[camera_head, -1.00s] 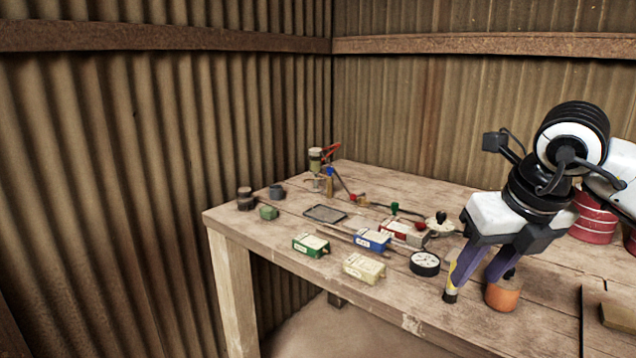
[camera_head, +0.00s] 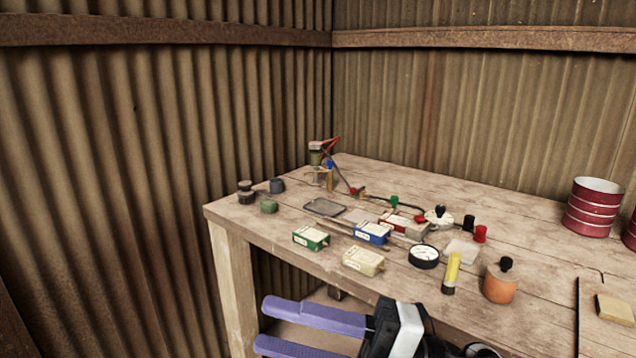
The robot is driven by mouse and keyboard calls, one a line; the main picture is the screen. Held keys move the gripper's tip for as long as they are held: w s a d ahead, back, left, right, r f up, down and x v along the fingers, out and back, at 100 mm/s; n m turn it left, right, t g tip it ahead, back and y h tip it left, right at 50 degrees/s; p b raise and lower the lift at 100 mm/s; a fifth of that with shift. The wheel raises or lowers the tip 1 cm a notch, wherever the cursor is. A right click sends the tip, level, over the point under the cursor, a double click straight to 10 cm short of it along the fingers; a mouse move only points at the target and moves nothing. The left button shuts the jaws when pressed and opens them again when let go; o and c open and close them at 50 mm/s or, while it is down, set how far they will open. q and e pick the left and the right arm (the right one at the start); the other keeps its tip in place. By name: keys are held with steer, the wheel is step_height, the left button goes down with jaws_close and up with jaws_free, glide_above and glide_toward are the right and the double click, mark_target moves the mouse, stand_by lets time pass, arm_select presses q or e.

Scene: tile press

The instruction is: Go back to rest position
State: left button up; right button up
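My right gripper (camera_head: 266,326) is at the bottom of the head view, in front of the wooden table's near edge. Its two purple fingers point left and stand apart, with nothing between them. My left gripper is not in view.
The wooden table (camera_head: 545,318) holds green (camera_head: 311,237), blue (camera_head: 372,233) and cream (camera_head: 363,261) boxes, a round gauge (camera_head: 424,256), an upright yellow-and-black cylinder (camera_head: 452,272) and an orange pot (camera_head: 500,284). Red tins (camera_head: 591,211) stand at right. Corrugated walls (camera_head: 150,190) close the left and back.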

steer(key=w+d+f+m+t+h, duration=0.2)
steer(key=d+f+m+t+h, duration=0.5)
steer(key=f+m, duration=0.4)
steer(key=w+d+f+m+t+h, duration=0.2)
steer(key=d+f+m+t+h, duration=0.6)
steer(key=m, duration=0.6)
steer(key=s+d+f+m+g+h, duration=0.1)
steer(key=s+f+m+g, duration=0.1)
steer(key=s+f, duration=0.3)
steer(key=s+d+f+m+g+h, duration=0.1)
steer(key=s+f+g, duration=0.3)
steer(key=f, duration=0.5)
steer(key=s+d+f+m+g, duration=0.2)
steer(key=s+f+g, duration=0.1)
steer(key=s+f, duration=0.5)
steer(key=shift+d+m+h, duration=0.25)
steer(key=shift+m+h, duration=0.15)
